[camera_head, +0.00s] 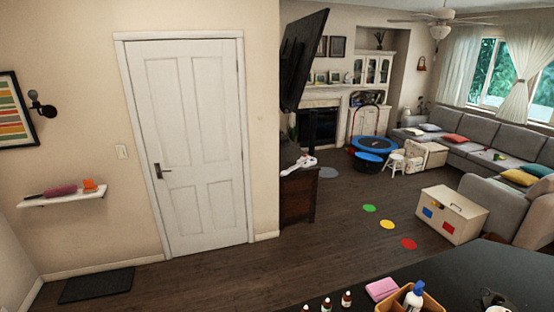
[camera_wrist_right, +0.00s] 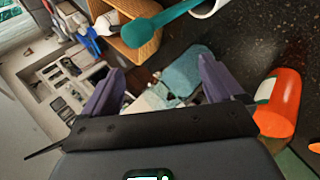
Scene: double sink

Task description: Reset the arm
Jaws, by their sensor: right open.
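My right gripper (camera_wrist_right: 161,70) shows in the right wrist view with its two purple fingers spread wide apart. Nothing is held between them. Beyond the fingers lie a teal item (camera_wrist_right: 187,70) and some pale items (camera_wrist_right: 152,98) on the dark counter. I cannot tell exactly what these are. Neither of my grippers shows in the head view, and my left gripper is in no view.
An orange container (camera_wrist_right: 279,103) is close to the right finger. A teal-handled utensil (camera_wrist_right: 165,22) and a tan caddy (camera_wrist_right: 137,38) are above. In the head view, the dark counter (camera_head: 455,280) holds a pink sponge (camera_head: 382,289), small bottles (camera_head: 346,299) and a white bottle (camera_head: 414,297).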

